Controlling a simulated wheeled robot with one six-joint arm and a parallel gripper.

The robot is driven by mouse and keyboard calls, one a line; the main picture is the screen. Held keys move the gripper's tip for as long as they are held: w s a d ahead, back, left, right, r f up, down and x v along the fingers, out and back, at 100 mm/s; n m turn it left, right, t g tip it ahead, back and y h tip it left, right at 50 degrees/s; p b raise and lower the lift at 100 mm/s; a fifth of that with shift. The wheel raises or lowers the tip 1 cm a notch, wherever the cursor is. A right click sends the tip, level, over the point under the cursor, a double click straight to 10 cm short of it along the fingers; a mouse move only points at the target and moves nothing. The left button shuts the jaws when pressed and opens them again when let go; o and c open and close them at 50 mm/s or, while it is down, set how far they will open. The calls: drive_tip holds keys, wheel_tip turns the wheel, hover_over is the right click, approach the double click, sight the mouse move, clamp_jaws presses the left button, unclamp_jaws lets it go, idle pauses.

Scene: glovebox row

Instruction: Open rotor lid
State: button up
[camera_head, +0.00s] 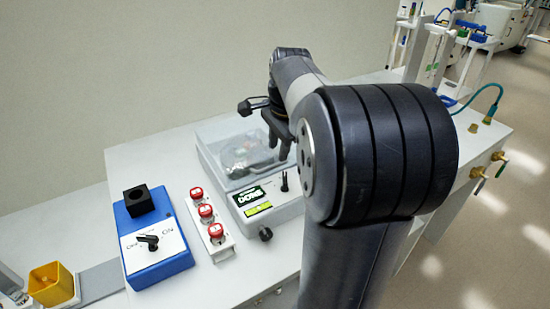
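A light grey benchtop machine (212,160) stands on the white bench, left of my arm. A round grey rotor (238,156) shows in its upper bay, hazy as if behind clear material. I cannot make out a separate rotor lid or tell whether it is seated. My gripper (279,147) is dark, points downward and hangs over the right side of the bay. Its fingers are small and partly hidden by my arm, so their gap and any contact are unclear. A black knob on a short stem (246,107) sticks out to its left.
The machine's front has a lit green display (250,196), a small black lever (284,181) and a black knob (265,234). Left are a strip of three red-capped items (205,211) and a blue switch box (158,260). A yellow bin (51,284) is far left.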

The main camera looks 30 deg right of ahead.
sight(277, 166)
drive_tip(key=shift+w+f, duration=0.2)
drive_tip(key=shift+f, duration=1)
drive_tip(key=shift+w+f, duration=0.2)
drive_tip(key=shift+f, duration=0.95)
clamp_jaws()
